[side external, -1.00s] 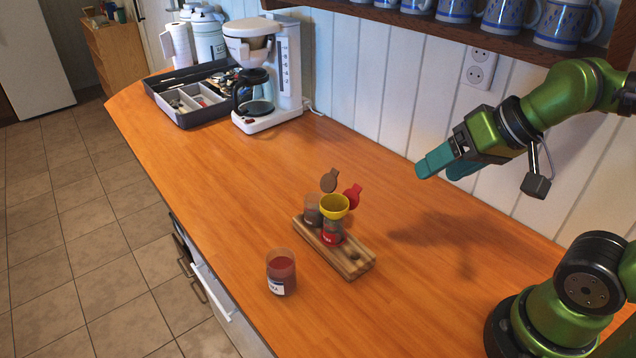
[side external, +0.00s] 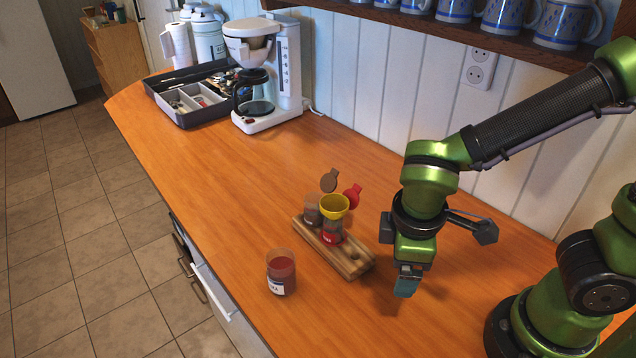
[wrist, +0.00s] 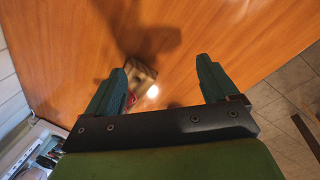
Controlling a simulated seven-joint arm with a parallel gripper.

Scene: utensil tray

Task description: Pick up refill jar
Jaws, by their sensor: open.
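The refill jar (side external: 281,272) is a clear jar with reddish contents and a white label. It stands upright on the counter near the front edge, left of the wooden rack. My gripper (side external: 407,282) points down over the counter to the right of the rack, apart from the jar. In the wrist view my gripper (wrist: 162,82) has its two teal fingers spread wide with nothing held between them. I cannot make out the refill jar in the wrist view.
The wooden rack (side external: 352,263) holds two small jars with raised lids, brown and red; a yellow funnel (side external: 334,206) sits on the red one. A coffee maker (side external: 289,75) and a utensil tray (side external: 184,119) stand at the back.

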